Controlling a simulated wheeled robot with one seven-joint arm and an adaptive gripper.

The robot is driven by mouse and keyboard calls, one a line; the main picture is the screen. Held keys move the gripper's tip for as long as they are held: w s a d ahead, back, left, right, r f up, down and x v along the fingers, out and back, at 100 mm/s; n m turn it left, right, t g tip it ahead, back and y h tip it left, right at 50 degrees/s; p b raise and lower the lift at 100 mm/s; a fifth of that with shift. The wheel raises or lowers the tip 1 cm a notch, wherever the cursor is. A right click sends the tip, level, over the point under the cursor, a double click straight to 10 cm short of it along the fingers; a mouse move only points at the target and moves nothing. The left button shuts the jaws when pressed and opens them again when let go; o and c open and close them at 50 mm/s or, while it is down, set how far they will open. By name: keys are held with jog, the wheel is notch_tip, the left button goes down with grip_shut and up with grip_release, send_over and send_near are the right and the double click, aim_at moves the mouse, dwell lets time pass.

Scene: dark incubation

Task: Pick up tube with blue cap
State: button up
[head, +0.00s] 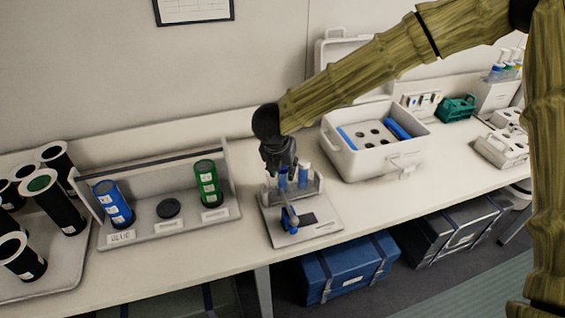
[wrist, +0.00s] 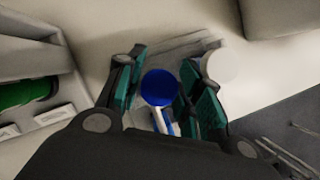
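The tube with the blue cap (wrist: 160,87) shows from above in the wrist view, between the two teal-padded fingers of my gripper (wrist: 160,95). The fingers are apart, one on each side of the cap, with little room beside it. In the head view my gripper (head: 281,168) points down over a small rack (head: 310,190), and the blue tube (head: 283,183) is partly hidden beneath it. The lower fingertips are hard to see.
The rack stands on a grey base (head: 325,228) with a blue-topped part at its front. Left is a holder (head: 150,232) with a blue canister (head: 113,204) and a green canister (head: 208,183). Right is an open white box (head: 355,160).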

jog(key=shift+s, duration=0.1)
jog(key=shift+c, duration=0.2)
jog(key=c, duration=0.6)
jog(key=shift+w+a, duration=0.1)
jog(key=shift+w, duration=0.1)
jog(key=shift+c, duration=0.2)
jog(key=o, duration=1.1)
jog(key=shift+r, duration=0.1)
jog(key=v, duration=1.2)
